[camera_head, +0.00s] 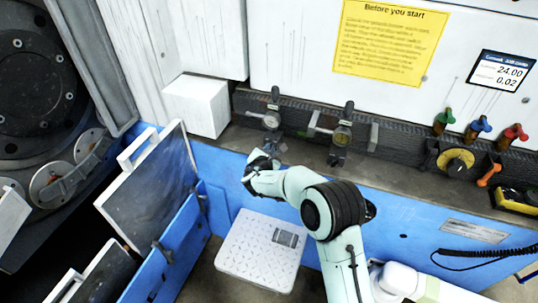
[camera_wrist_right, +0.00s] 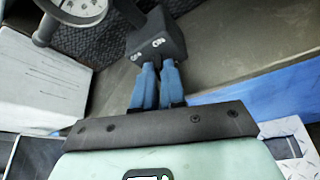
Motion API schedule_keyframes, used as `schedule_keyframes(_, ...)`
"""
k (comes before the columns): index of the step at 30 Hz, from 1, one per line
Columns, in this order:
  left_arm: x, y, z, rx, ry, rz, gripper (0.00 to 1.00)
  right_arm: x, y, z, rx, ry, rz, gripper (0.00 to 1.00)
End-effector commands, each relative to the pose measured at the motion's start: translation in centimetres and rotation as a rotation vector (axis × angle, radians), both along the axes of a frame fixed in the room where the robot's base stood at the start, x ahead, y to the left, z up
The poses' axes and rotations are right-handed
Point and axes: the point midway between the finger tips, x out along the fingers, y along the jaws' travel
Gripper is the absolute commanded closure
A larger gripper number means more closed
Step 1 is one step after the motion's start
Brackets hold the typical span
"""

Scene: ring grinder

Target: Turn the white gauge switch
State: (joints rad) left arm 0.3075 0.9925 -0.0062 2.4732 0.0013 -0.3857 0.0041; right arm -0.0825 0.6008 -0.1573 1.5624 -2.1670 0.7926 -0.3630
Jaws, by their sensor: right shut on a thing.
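Two gauges on dark mounts stand on the ledge in the head view, a left gauge (camera_head: 271,120) and a right gauge (camera_head: 341,136). My right gripper (camera_head: 268,155) is just below the left gauge. In the right wrist view its blue fingers (camera_wrist_right: 158,72) are closed together on the near end of a dark block (camera_wrist_right: 156,40) with two bright screws. A round pale gauge dial (camera_wrist_right: 80,8) shows at the upper left there. I cannot tell which part is the white switch. My left gripper is out of view.
A white box (camera_head: 198,105) stands left of the gauges. Green, blue and red knobs (camera_head: 480,124) and a yellow dial (camera_head: 455,162) are at the right. A white plate (camera_head: 258,262) lies below my right arm. A yellow notice (camera_head: 390,40) hangs above.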

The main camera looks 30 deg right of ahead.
Motion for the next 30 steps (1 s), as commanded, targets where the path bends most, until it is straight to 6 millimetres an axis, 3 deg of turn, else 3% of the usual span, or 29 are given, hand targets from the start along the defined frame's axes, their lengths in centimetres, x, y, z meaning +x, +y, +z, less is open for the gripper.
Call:
schedule_keyframes(18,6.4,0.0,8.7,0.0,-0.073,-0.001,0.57,1.0,0.5,1.0,-0.385,0.443,-0.002,1.0)
schedule_keyframes(30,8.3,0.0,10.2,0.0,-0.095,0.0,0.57,1.1,0.8,0.3,-0.625,0.724,-0.004,1.0)
